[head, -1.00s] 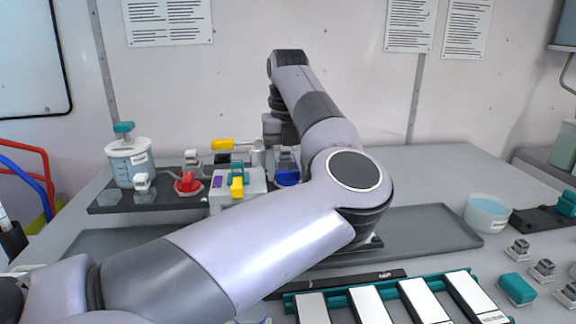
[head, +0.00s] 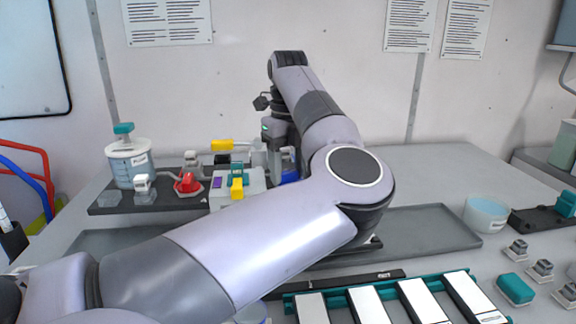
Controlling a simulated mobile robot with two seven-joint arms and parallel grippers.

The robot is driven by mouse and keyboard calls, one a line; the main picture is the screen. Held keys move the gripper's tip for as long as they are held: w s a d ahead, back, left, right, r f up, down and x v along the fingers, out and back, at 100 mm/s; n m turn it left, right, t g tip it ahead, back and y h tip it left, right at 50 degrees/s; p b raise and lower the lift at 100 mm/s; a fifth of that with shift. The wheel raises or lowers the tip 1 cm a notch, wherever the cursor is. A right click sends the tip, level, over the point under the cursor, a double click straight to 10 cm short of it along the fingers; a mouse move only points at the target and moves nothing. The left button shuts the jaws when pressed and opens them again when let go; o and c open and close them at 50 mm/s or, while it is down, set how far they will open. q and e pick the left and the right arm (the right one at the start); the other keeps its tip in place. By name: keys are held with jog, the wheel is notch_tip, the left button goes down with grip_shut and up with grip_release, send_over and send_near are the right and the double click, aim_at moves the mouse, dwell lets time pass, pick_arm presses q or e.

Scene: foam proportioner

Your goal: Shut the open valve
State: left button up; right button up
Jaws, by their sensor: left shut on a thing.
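My left arm reaches across the bench, and its gripper (head: 288,159) points down at the back of the valve unit. It is shut on what looks like a blue handle (head: 290,177), which is partly hidden by the gripper and my arm. Left of it, a yellow handle (head: 222,145) lies sideways beside a grey pipe fitting. Another yellow handle (head: 237,188) hangs on the front of the pale unit (head: 256,186). A red knob (head: 187,183) sits on the dark tray. My right gripper is not in view.
A clear tub of bluish liquid (head: 128,163) with a teal-topped piece stands at the left of the dark tray (head: 110,206). A grey tray (head: 425,233) lies to the right, empty where visible. A teal rack with white-topped blocks (head: 420,300) is in front. A bowl (head: 487,213) stands at right.

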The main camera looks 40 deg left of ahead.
aim_at(289, 171)
pick_arm(q)
jog(key=n+p, duration=0.1)
jog(key=n, duration=0.6)
jog(key=shift+w+r, duration=0.1)
jog(key=shift+w, duration=0.05)
jog(key=n, duration=0.6)
jog(key=shift+w+a+p, duration=0.1)
jog(key=shift+a+p, duration=0.05)
jog(key=shift+p, duration=0.25)
jog(key=shift+n, duration=0.3)
jog(key=o, duration=0.8)
jog(key=shift+c, duration=0.2)
notch_tip(289, 171, up, 7)
jog(key=shift+r+b, duration=0.1)
jog(key=shift+b, duration=0.25)
